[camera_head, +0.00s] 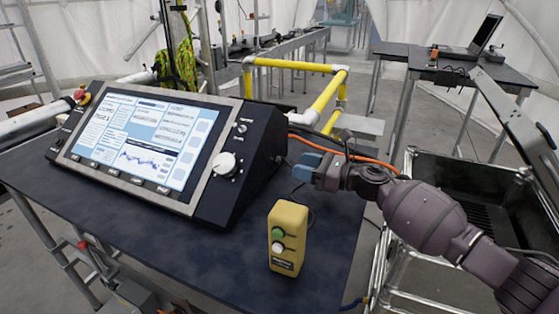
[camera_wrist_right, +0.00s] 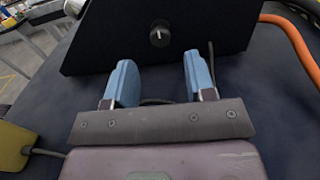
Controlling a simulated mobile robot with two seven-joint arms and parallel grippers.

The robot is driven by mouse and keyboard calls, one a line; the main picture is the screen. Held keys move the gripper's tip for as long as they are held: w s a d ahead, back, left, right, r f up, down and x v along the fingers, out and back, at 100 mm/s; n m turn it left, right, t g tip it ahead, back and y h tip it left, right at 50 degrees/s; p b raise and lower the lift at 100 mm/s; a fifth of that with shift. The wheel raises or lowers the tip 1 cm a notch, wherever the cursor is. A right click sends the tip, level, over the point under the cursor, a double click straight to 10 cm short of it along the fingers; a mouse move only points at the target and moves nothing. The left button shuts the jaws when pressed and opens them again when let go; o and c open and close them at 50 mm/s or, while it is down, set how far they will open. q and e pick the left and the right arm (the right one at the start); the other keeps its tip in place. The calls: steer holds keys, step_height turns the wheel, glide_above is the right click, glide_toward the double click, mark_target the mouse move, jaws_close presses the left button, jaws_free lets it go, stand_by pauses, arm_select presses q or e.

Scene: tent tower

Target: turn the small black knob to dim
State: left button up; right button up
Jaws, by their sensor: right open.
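A small black knob (camera_wrist_right: 160,34) with a white mark sits on the dark side panel of the console, in the right wrist view. I cannot make this knob out in the head view. My right gripper (camera_head: 304,166) is beside the right side of the console in the head view. In the right wrist view its two blue fingers (camera_wrist_right: 161,75) are open and apart, with nothing between them. The knob is beyond the fingertips, roughly centred between them, not touched. The white mark points roughly up. My left gripper is not in view.
The console (camera_head: 262,150) has a screen and a larger white knob (camera_head: 225,164) on its front. A yellow button box (camera_head: 287,240) stands on the dark table (camera_head: 180,245) near my right gripper. An orange cable (camera_head: 345,153) runs behind the gripper. A black crate (camera_head: 465,185) is at the right.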

mark_target(280, 161)
steer(key=x, duration=0.6)
steer(key=shift+w+a, duration=0.15)
steer(key=shift+a, duration=0.2)
steer(key=c, duration=0.9)
steer(key=shift+o, duration=0.2)
steer(key=m, duration=0.3)
steer(key=shift+m, duration=0.3)
steer(key=shift+w+m, duration=0.1)
steer(key=shift+m, duration=1.6)
steer(key=shift+f, duration=0.1)
